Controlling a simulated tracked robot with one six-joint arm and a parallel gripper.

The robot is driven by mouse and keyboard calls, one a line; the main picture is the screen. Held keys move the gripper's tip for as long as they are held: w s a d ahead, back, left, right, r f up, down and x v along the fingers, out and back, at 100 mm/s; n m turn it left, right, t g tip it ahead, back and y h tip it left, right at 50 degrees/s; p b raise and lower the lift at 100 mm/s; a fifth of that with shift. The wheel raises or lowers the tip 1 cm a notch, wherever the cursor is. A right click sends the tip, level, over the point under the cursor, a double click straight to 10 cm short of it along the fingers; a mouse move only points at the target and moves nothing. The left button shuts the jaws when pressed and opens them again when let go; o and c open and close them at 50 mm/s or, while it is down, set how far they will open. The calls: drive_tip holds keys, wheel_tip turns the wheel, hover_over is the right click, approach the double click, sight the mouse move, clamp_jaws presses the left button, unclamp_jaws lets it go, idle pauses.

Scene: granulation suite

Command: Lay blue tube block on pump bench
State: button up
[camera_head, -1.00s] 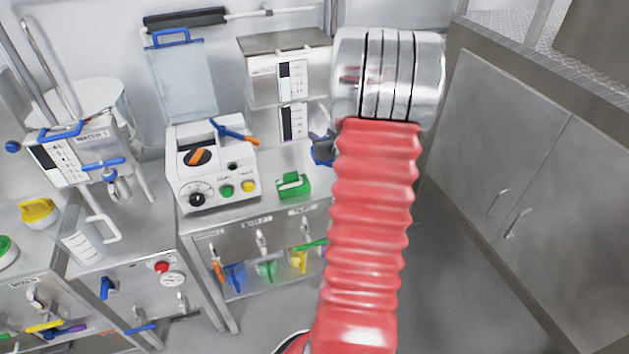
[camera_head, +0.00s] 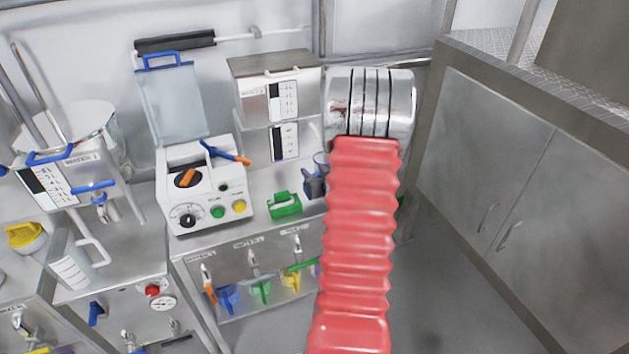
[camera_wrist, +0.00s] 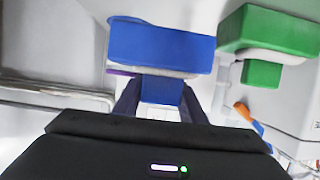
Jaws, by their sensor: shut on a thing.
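The blue tube block (camera_wrist: 160,45) is between my gripper's dark fingers (camera_wrist: 158,98) in the wrist view. My gripper is shut on it. In the head view a dark blue shape (camera_head: 314,184) at the left edge of my red arm seems to be this block or the gripper; the arm hides much of it. The pump bench (camera_head: 262,182) is the steel bench carrying the white pump. The held block is over its right part, close beside a green block (camera_head: 285,204), which also shows in the wrist view (camera_wrist: 283,32). I cannot tell whether the blue block touches the bench.
The white pump unit (camera_head: 203,190) with an orange-and-blue lever stands left on the bench. A steel box (camera_head: 272,90) is behind. Coloured tags hang on the bench front. Steel cabinets (camera_head: 500,170) stand right, with open floor between. A jug (camera_head: 75,262) is further left.

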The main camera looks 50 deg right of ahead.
drive_tip(key=shift+f, duration=1.7)
drive_tip(key=o, duration=0.9)
drive_tip(key=shift+f, duration=0.15)
drive_tip(key=shift+s+a+r, duration=0.1)
drive_tip(key=shift+s+r, duration=0.15)
drive_tip(key=shift+s, duration=0.05)
drive_tip(key=v, duration=1.1)
drive_tip(key=shift+s, duration=0.15)
drive_tip(key=shift+a, duration=0.15)
